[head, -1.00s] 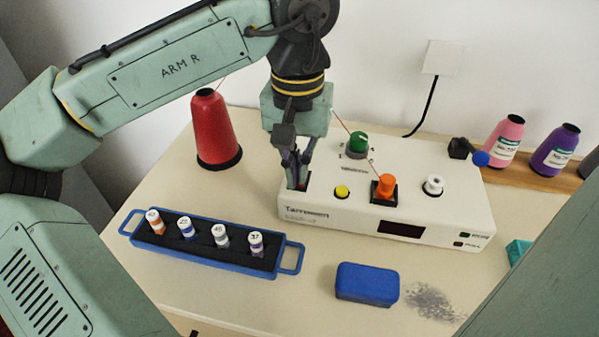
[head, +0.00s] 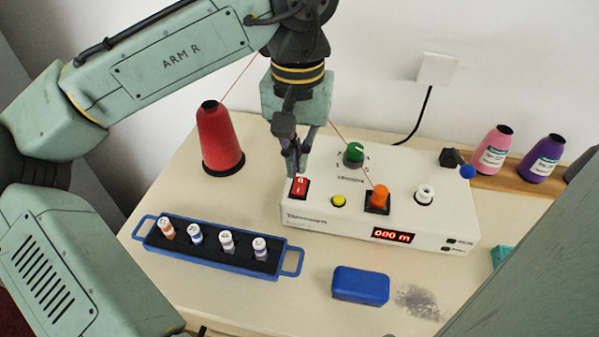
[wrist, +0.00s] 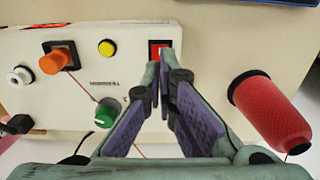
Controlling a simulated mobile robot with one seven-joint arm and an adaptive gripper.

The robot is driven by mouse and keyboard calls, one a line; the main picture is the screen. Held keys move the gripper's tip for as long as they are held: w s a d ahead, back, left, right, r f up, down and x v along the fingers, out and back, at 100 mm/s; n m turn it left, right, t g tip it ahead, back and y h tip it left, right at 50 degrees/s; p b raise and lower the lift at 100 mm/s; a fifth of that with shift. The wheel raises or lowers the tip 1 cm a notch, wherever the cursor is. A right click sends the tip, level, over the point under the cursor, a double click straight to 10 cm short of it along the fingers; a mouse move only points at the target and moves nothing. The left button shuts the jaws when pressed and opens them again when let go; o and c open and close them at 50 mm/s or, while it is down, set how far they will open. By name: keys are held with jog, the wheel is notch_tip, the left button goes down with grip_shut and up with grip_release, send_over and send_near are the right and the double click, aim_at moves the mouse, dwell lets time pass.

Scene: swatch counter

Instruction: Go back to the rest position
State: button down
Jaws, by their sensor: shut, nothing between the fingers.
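My gripper (head: 296,168) is shut and empty. It hangs just above and behind a red rocker switch (head: 299,188) at the left end of a white winding machine (head: 335,218). In the wrist view my gripper's fingertips (wrist: 163,75) are close beside the red switch (wrist: 158,48). I cannot tell whether they touch it. The machine's display (head: 392,236) is lit and reads 000 m. A green knob (head: 354,153), an orange knob (head: 378,198), a yellow button (head: 339,200) and a white spool (head: 425,194) are on its top.
A red thread cone (head: 220,140) stands left of the gripper. A blue tray (head: 138,229) with several labelled vials lies in front. A blue box (head: 360,286) sits beside a grey smudge (head: 420,302). Pink (head: 493,150) and purple (head: 541,158) cones stand on a wooden shelf at right.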

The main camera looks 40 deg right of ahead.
jog(key=shift+r+p, duration=0.5)
jog(key=shift+r, duration=0.4)
